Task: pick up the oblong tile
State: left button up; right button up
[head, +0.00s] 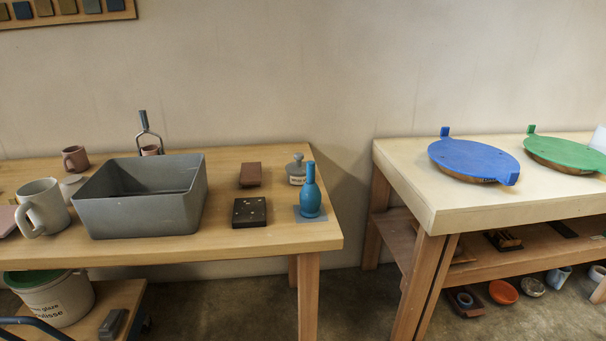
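A reddish-brown oblong tile (250,174) lies flat on the left wooden table, right of the grey basin and toward the wall. It looks like the oblong tile, with its long side running away from me. A square, dark speckled tile (249,213) lies in front of it, apart from it. Neither of my grippers is in view.
The grey basin (142,215) stands left of the tiles. A blue bottle (310,192) on a grey square and a lidded jar (296,170) stand to the right. A large mug (42,207) is at left. A gap separates the second table (400,165), which bears blue and green discs.

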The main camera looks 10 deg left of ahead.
aim_at(251, 172)
jog(key=z, duration=0.65)
jog(key=i, duration=0.95)
jog(key=u, duration=2)
